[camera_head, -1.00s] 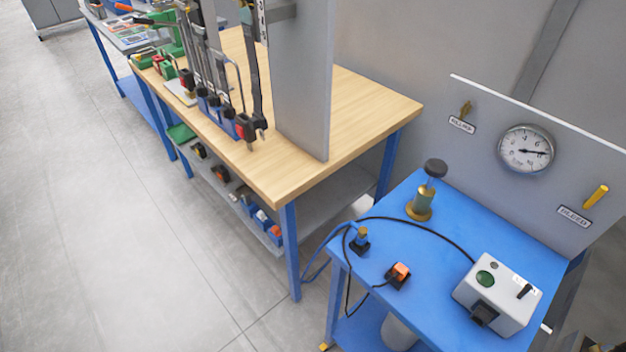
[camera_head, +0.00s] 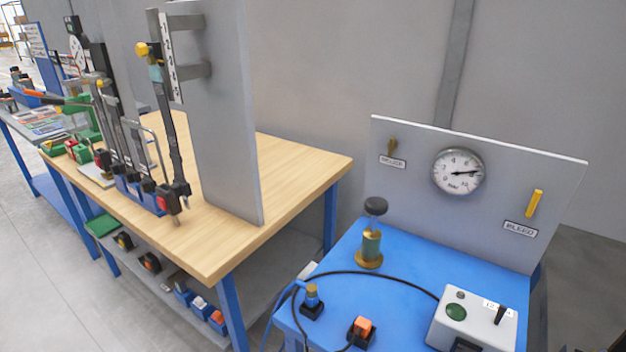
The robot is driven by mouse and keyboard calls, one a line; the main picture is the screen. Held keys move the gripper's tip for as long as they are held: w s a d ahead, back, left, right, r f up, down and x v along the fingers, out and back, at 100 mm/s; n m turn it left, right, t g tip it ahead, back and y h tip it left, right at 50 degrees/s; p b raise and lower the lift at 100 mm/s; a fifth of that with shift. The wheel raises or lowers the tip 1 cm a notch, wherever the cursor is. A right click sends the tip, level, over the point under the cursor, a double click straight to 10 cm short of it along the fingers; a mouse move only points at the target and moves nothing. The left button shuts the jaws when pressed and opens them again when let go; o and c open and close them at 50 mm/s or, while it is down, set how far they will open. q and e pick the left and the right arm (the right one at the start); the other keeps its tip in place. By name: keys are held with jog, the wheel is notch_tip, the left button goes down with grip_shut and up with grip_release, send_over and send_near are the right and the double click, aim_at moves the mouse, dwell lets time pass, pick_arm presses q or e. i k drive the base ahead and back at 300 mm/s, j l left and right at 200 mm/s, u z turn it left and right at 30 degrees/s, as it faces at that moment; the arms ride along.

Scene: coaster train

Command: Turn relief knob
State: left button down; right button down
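The grey back panel (camera_head: 400,210) behind the blue table carries a small brass knob (camera_head: 392,146) at its upper left, above a white label (camera_head: 392,162) whose text is too blurred to read surely. A round pressure gauge (camera_head: 458,173) is in the panel's middle. A yellow lever (camera_head: 535,204) stands tilted on the right, above a label that seems to read BLEED (camera_head: 520,228). A brass cylinder with a black round knob on top (camera_head: 372,232) stands on the blue table. Neither of my grippers is in view.
The blue table (camera_head: 400,268) also holds a grey control box (camera_head: 472,318), an orange-topped connector (camera_head: 362,330), a brass-topped fitting (camera_head: 312,300) and a black cable. A wooden workbench (camera_head: 285,170) with tools and an upright grey panel (camera_head: 225,120) stands to the left.

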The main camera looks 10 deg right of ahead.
aim_at(393, 146)
jog(key=z, duration=1.3)
